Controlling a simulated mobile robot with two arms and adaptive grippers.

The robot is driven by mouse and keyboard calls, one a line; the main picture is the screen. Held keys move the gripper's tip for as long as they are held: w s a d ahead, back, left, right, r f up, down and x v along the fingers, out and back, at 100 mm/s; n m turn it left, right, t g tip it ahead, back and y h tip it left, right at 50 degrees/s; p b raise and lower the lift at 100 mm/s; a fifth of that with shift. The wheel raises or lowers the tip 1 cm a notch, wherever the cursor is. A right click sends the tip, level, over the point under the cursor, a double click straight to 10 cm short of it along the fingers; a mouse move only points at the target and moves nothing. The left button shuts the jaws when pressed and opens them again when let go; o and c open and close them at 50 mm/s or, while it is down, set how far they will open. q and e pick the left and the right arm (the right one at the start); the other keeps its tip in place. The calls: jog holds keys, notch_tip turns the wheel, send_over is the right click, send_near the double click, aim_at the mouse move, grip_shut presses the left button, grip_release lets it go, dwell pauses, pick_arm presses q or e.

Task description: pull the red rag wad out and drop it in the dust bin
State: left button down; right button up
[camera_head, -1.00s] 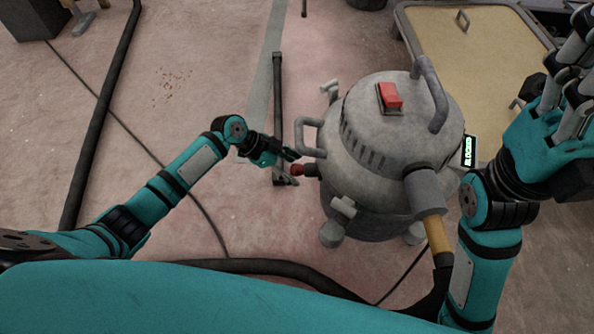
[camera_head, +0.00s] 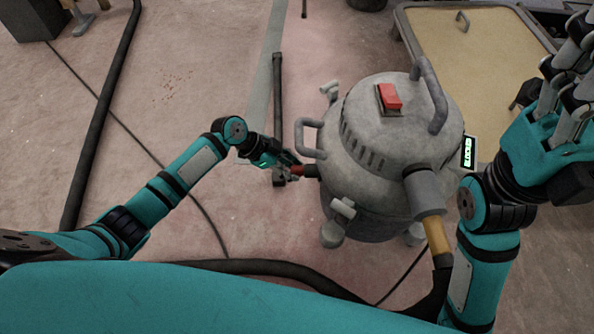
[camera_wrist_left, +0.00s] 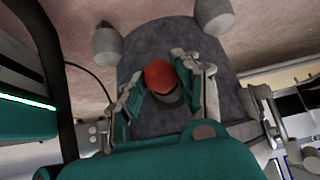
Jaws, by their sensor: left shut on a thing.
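The red rag wad (camera_head: 299,170) sticks out of a dark port on the left side of the grey shop vacuum (camera_head: 390,130). My left gripper (camera_head: 290,168) is shut on the wad, with its fingers at the wad's sides. In the left wrist view the wad (camera_wrist_left: 159,74) shows as a red ball between the two fingers, in front of the dark port ring (camera_wrist_left: 172,97). I cannot tell how deep it sits. My right gripper (camera_head: 565,85) is raised at the right edge, away from the wad, its fingertips partly cut off. I cannot identify the dust bin.
A small display (camera_head: 468,152) on the vacuum shows green letters that seem to read "BLOCKED". A hose with a tan cuff (camera_head: 437,235) leaves its front. A tan-topped panel (camera_head: 480,50) lies behind, and a dark round container (camera_head: 367,3) is cut off at the top.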

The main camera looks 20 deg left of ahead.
dwell(0.4)
pick_arm(q)
jog(key=shift+s+a, duration=0.25)
jog(key=shift+a, duration=0.55)
jog(key=shift+s+a, duration=0.2)
jog(key=shift+a, duration=0.6)
jog(key=shift+s+a, duration=0.25)
jog(key=shift+a, duration=0.55)
